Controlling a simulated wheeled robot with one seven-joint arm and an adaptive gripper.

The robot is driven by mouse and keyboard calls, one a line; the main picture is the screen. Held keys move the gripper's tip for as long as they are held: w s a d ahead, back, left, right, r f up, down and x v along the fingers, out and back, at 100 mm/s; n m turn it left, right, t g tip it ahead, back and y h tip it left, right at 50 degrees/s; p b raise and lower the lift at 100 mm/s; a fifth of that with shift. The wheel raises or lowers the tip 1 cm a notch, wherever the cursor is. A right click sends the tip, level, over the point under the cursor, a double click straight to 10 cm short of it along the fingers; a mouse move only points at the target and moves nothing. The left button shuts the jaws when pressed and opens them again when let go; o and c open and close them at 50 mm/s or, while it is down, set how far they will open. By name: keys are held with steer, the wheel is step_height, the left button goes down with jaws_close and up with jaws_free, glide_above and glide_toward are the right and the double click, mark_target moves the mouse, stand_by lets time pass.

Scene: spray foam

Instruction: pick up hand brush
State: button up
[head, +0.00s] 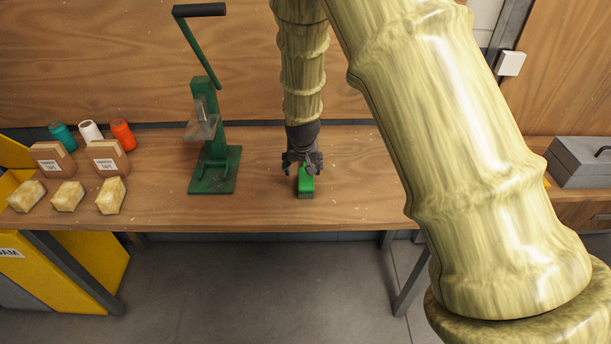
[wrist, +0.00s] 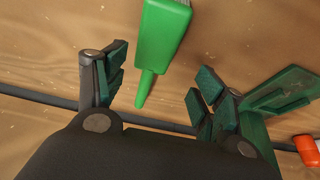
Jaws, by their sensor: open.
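The hand brush (head: 305,184) is green and lies on the wooden workbench, right of the green press. In the wrist view the brush (wrist: 163,35) shows its broad green back at the top, pale bristles along one edge, and a narrow handle pointing down. My gripper (head: 303,164) is over the brush and hides part of it in the head view. In the wrist view my gripper (wrist: 160,80) is open, with one finger on each side of the handle. Both fingers appear apart from the handle.
A green lever press (head: 213,165) stands left of my gripper. Sponges (head: 68,195), tape boxes (head: 106,158) and thread spools (head: 91,131) sit at the left. A grey toolbox (head: 583,160) is at the far right. The workbench (head: 265,205) is clear between press and brush.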

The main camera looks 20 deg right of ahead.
mark_target(306, 174)
steer(key=shift+d+f, duration=0.2)
steer(key=shift+f, duration=0.2)
steer(key=shift+f, duration=0.1)
steer(key=shift+w+d+f+p, duration=0.25)
steer(key=shift+f+p, duration=0.35)
steer(key=shift+w+d+f+p, duration=0.2)
steer(key=shift+d+f+p, duration=0.05)
steer(key=shift+f+p, duration=0.35)
steer(key=shift+p+x, duration=0.4)
steer(key=shift+x, duration=0.85)
steer(key=c, duration=1.3)
